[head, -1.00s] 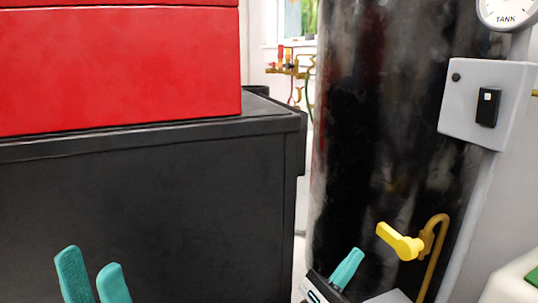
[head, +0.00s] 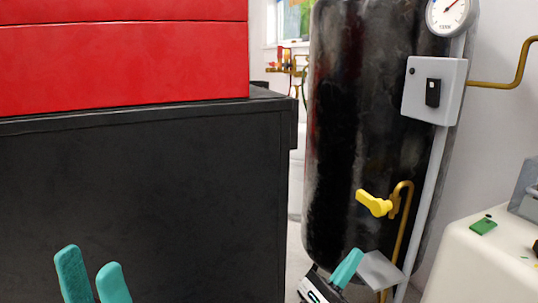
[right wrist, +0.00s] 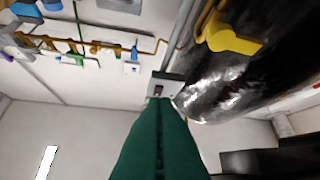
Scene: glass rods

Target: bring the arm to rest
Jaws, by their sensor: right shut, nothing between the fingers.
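My left gripper (head: 88,264) is at the bottom left of the head view, with its two teal fingers apart and nothing seen between them. Behind it is the front of a black cabinet. My right gripper (head: 350,262) is low in the head view, in front of the black tank's lower part. Its teal fingers also fill the lower middle of the right wrist view (right wrist: 158,105), pressed together and empty. No glass rod shows in either view.
The black cabinet (head: 150,200) bears a red box (head: 125,65). The black tank (head: 350,120) has a yellow valve handle (head: 373,203), a grey switch box (head: 420,100) and a gauge (head: 450,14). A white surface (head: 465,260) with a green piece (head: 483,226) lies at right.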

